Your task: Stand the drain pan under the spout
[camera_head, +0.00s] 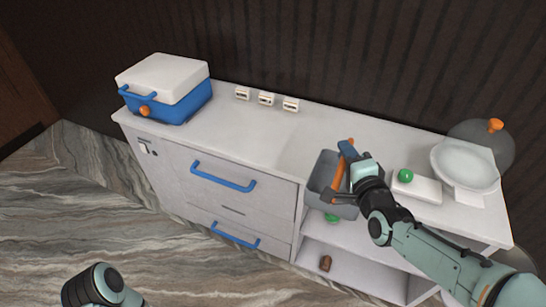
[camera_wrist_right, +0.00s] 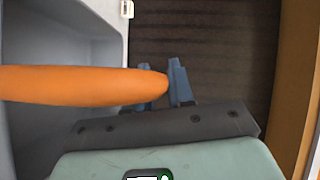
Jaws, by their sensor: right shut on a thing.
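The grey drain pan (camera_head: 323,170) is at the front edge of the counter, right of the middle, with an orange handle (camera_head: 339,175). My right gripper (camera_head: 346,152) is shut on this handle. In the right wrist view the handle (camera_wrist_right: 80,86) runs in from the left to the fingers (camera_wrist_right: 162,84), with the grey pan wall (camera_wrist_right: 60,35) behind it. I cannot tell whether the pan touches the counter. The orange spout (camera_head: 145,111) is on the front of a blue box (camera_head: 180,104) with a white lid, at the counter's far left. My left gripper is out of view.
The white counter (camera_head: 240,129) is clear between box and pan, apart from three small white blocks (camera_head: 266,98) at the back. Right of the pan are a green ball (camera_head: 405,175) on a white block and a glass-like dish (camera_head: 466,164). Blue-handled drawers (camera_head: 222,177) are below.

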